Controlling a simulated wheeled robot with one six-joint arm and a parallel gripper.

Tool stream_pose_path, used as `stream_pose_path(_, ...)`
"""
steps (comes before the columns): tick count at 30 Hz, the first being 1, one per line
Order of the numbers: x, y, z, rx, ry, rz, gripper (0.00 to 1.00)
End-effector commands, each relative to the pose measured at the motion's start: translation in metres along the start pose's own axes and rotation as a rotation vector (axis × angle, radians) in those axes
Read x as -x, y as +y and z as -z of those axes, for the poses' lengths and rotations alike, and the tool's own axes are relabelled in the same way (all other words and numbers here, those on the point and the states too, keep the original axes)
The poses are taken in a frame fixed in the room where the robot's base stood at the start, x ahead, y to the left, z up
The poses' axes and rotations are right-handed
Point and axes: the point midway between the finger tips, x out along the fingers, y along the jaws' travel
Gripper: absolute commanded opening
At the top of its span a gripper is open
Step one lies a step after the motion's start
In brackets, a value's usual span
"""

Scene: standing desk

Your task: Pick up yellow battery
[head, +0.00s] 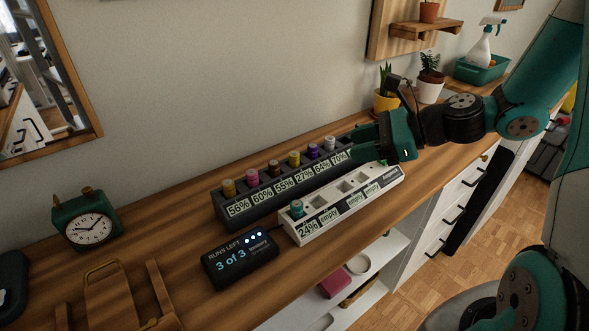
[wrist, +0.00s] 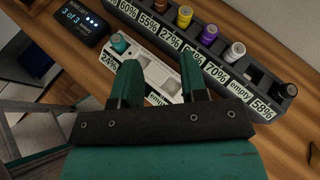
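The yellow battery (head: 294,159) stands upright in the dark rack above the 27% label, between a brown battery (head: 274,168) and a purple battery (head: 312,151). It also shows at the top of the wrist view (wrist: 184,16). An orange-gold battery (head: 229,187) stands at the rack's left end. My gripper (wrist: 160,76) is open, with nothing between its fingers. In the head view my gripper (head: 368,143) is over the right part of the rack, right of the yellow battery. It hides the rack's right end there.
The dark rack (head: 232,221) also holds pink and white batteries. A white charger (head: 312,235) in front holds a teal battery (head: 297,207) at 24%; its other slots look empty. A display (head: 240,258) reads 3 of 3. A clock (head: 86,220) and potted plants stand farther off.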

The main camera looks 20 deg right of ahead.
Motion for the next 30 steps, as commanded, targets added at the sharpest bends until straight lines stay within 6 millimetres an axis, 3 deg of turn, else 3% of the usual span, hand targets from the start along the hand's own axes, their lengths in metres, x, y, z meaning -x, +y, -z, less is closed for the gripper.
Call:
stream_pose_path(1, 0.005, -0.009, 0.014, -0.099, -0.023, 0.045, 0.40)
stream_pose_path(6, 0.004, -0.023, 0.025, -0.246, -0.064, 0.105, 0.40)
stream_pose_path(18, -0.082, -0.032, 0.020, -0.245, -0.062, 0.102, 0.40)
stream_pose_path(30, -0.122, -0.038, 0.018, -0.244, -0.062, 0.104, 0.40)
